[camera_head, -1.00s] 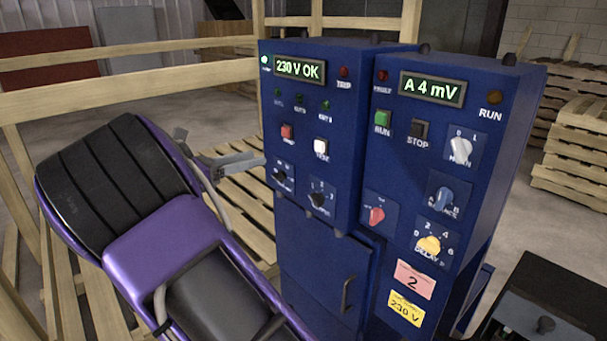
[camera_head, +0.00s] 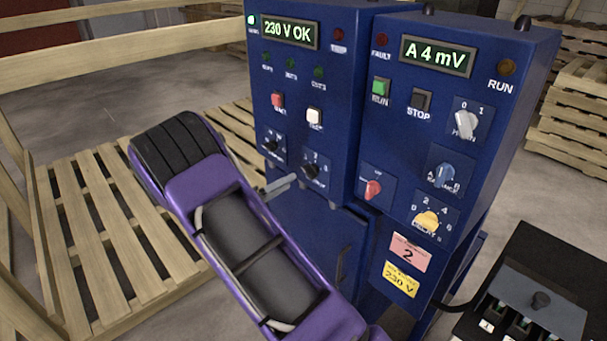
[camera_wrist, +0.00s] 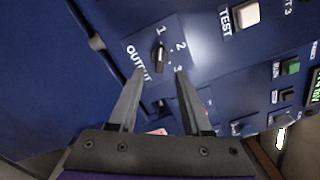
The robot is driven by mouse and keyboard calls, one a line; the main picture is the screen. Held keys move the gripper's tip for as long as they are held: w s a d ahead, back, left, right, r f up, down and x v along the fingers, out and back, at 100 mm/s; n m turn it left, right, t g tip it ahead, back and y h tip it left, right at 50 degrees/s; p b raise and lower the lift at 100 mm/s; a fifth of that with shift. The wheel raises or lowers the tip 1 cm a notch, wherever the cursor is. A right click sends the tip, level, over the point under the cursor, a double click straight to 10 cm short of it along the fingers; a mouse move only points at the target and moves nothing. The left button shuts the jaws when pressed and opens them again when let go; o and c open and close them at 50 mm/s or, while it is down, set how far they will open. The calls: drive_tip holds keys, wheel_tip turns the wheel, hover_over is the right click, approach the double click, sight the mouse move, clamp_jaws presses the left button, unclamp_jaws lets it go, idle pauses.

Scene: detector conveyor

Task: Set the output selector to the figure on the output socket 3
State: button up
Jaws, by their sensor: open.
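The output selector (camera_head: 311,170) is a small black knob at the lower right of the left cabinet's panel. In the wrist view the output selector (camera_wrist: 160,58) has the figures 1, 2 and 3 around its upper and right side; its knob stands roughly upright in the picture, but I cannot tell surely which figure it marks. My gripper (camera_wrist: 160,75) is open and empty, its fingertips pointing at the knob from below and spread to either side. In the head view my gripper (camera_head: 281,185) is just left of and below the selector. Output socket 3 cannot be made out.
A similar black knob (camera_head: 271,144) sits left of the selector, and a white TEST button (camera_head: 314,116) above it. The right cabinet carries a red knob (camera_head: 372,189) and several others. A black socket box (camera_head: 540,300) with small white tags stands at the lower right, partly cut off.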

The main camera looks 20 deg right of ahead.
sight(306, 173)
drive_tip(key=x, duration=0.7)
clamp_jaws()
